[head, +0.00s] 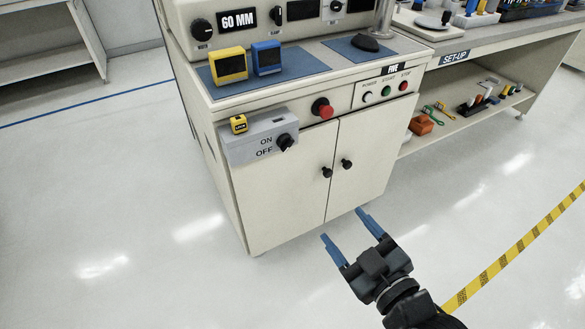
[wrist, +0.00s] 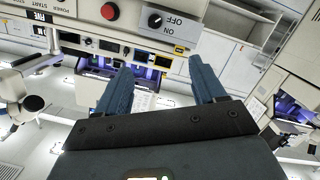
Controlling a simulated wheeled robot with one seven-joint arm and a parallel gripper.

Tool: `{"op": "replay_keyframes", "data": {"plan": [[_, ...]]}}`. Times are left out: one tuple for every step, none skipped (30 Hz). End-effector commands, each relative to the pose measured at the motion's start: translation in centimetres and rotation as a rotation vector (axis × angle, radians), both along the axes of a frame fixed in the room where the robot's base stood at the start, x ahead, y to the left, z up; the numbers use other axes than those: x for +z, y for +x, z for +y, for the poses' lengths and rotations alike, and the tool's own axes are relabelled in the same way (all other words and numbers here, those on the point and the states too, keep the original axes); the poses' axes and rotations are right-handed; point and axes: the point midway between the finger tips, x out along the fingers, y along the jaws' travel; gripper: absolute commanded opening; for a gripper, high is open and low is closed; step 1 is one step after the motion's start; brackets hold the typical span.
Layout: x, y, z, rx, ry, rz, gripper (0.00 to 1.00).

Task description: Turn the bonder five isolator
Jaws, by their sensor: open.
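The isolator is a grey box (head: 258,138) on the left front of the bonder marked FIVE, with ON above OFF. Its black rotary knob (head: 285,142) sits to the right of these words; I cannot tell clearly which word it points to. A yellow padlock-like item (head: 239,124) sits on the box's upper left. In the wrist view the knob (wrist: 156,20) shows beyond the fingertips, near the top. My gripper (head: 343,224) is open and empty, below and to the right of the isolator in the head view and apart from it. Its blue fingers also show in the wrist view (wrist: 160,66).
A red stop button (head: 322,108) is close to the right of the isolator. Two black door knobs (head: 336,168) stick out below. Yellow and blue boxes (head: 228,66) stand on the worktop. A set-up bench (head: 470,55) is at right. The floor (head: 150,180) at left is clear.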

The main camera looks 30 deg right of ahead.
Motion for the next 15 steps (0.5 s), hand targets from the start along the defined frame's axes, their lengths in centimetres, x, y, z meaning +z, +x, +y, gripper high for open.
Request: {"op": "replay_keyframes", "data": {"plan": [[-1.9, 2.5, -0.4, 0.005, -0.033, -0.019, 0.69], [-2.3, 3.7, -0.5, 0.008, -0.053, -0.026, 0.69], [-2.8, 5.4, -0.8, 0.014, -0.081, -0.034, 0.69], [-3.2, 6.6, -1.0, 0.02, -0.103, -0.041, 0.69], [-3.5, 7.8, -1.2, 0.025, -0.125, -0.049, 0.69], [-3.7, 9.4, -1.4, 0.032, -0.154, -0.057, 0.69], [-3.9, 10.6, -1.6, 0.036, -0.175, -0.064, 0.69], [-4.0, 11.7, -1.8, 0.041, -0.195, -0.071, 0.69], [-4.1, 13.1, -2.1, 0.046, -0.222, -0.08, 0.69], [-4.0, 14.0, -2.2, 0.051, -0.24, -0.086, 0.69], [-4.0, 14.9, -2.4, 0.056, -0.257, -0.091, 0.69], [-3.9, 15.9, -2.6, 0.061, -0.278, -0.097, 0.69], [-3.8, 16.6, -2.7, 0.065, -0.291, -0.102, 0.69], [-3.7, 17.1, -2.8, 0.068, -0.303, -0.106, 0.69], [-3.6, 17.7, -2.9, 0.071, -0.317, -0.109, 0.69]]}}
